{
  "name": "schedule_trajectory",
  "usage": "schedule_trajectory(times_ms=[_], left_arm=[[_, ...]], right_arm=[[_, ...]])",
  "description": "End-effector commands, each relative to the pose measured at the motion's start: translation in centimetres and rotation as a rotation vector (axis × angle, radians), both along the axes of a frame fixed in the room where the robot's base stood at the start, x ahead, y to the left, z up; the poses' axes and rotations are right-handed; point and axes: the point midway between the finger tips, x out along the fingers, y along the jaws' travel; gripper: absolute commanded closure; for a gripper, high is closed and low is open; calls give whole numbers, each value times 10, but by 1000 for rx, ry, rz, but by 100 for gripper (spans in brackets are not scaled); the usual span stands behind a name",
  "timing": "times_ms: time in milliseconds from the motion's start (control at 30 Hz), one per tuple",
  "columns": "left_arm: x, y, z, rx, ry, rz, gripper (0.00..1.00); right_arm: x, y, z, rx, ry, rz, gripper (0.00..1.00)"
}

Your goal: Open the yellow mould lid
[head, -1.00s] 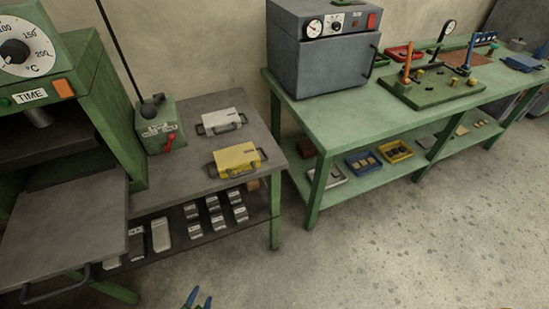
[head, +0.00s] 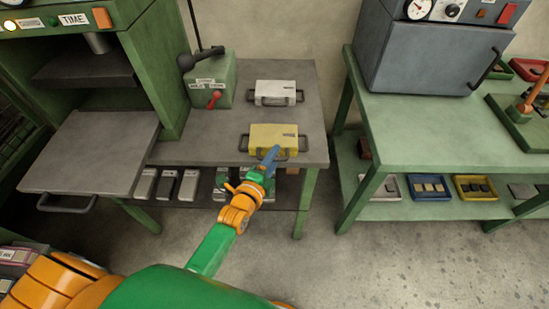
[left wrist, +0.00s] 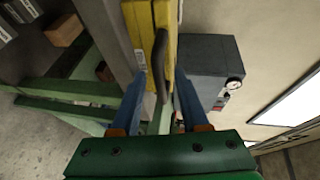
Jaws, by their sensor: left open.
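The yellow mould (head: 265,135) lies flat on the grey bench top, its lid down, with dark handles at its sides. My left gripper (head: 271,156) reaches up to its front edge in the head view and covers part of it. In the left wrist view the yellow mould (left wrist: 160,22) is just ahead of the open blue fingers of my left gripper (left wrist: 158,98). A dark curved handle (left wrist: 158,60) lies between the lines of the two fingers; contact cannot be made out. My right gripper is not in view.
A light grey mould (head: 275,91) lies behind the yellow one. A green box with a red lever (head: 213,84) stands to the left, beside the press and its grey plate (head: 92,152). A green bench (head: 450,130) with a grey oven (head: 430,60) is on the right.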

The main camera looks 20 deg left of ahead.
Motion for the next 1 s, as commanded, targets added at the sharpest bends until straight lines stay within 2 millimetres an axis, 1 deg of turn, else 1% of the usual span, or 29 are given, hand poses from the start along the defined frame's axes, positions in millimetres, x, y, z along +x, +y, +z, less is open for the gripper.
schedule_trajectory(times_ms=[67, 100, 167, 200, 233, 267, 1000], left_arm=[[0, 0, 0, 0, 1, 0, 55], [0, 0, 0, 0, 1, 0, 61], [-1, 0, 0, 0, 1, 0, 77], [-1, 0, 0, 0, 1, 0, 88], [-1, 0, 0, 0, 1, 0, 96], [-1, 0, 0, 0, 1, 0, 100], [0, 0, 0, -1, 0, 0, 100]], right_arm=[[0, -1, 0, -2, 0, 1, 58], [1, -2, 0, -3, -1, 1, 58], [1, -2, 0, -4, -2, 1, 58], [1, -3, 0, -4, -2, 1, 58], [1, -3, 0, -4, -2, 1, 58], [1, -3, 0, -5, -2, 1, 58], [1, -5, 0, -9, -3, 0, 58]])
